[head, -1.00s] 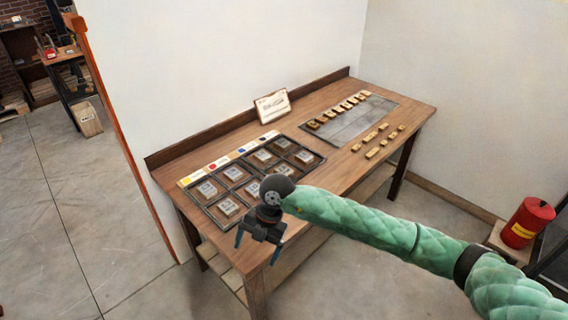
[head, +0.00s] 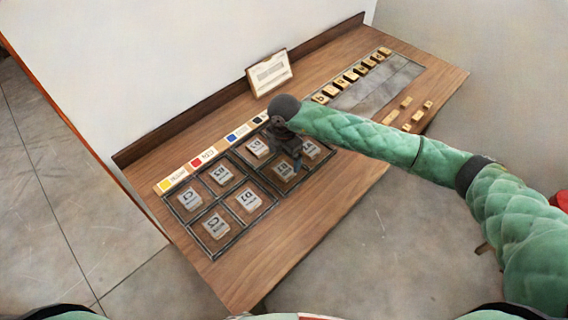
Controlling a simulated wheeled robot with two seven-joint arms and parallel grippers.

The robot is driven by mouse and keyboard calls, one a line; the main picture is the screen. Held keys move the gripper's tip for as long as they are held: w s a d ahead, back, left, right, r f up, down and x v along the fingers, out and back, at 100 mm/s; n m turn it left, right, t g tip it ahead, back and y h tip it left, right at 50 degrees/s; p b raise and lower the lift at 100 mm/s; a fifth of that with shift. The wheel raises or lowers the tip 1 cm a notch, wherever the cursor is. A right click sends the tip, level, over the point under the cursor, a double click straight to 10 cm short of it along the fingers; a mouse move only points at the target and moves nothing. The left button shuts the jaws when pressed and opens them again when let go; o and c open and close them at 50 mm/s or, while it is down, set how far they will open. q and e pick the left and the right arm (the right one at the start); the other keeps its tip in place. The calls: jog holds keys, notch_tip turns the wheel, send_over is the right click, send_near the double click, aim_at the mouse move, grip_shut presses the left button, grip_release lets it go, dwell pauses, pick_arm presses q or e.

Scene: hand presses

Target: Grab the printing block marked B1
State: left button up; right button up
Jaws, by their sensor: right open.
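Several square printing blocks with upside-down labels lie in a dark divided tray (head: 232,244) on the wooden table. The B1 mark cannot be read with certainty. A block (head: 284,172) in the tray's right half lies just below my right gripper (head: 296,160), which partly covers it. My right gripper points down over this right half, open and apparently empty. Blocks reading like C1 (head: 188,198), B2 (head: 222,174), D1 (head: 248,199) and C2 (head: 216,227) lie in the left half. Another block (head: 257,148) and one at the right (head: 310,151) flank the gripper. My left gripper is out of view.
Colour cards (head: 203,158) line the tray's back edge. A framed sign (head: 268,73) stands by the back rail. The table's front strip is clear.

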aim_at(284, 169)
jog(key=shift+f, duration=0.95)
jog(key=shift+w+f+b, duration=0.1)
jog(key=shift+f+b, duration=0.25)
jog(key=f, duration=0.2)
jog(key=f+b, duration=0.1)
jog(key=shift+w+f, duration=0.2)
jog(key=shift+w, duration=0.1)
jog(key=shift+f, duration=0.45)
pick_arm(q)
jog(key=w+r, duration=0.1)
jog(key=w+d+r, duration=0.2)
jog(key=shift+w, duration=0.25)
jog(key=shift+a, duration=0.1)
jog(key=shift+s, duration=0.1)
pick_arm(e)
jog(key=c, duration=1.1)
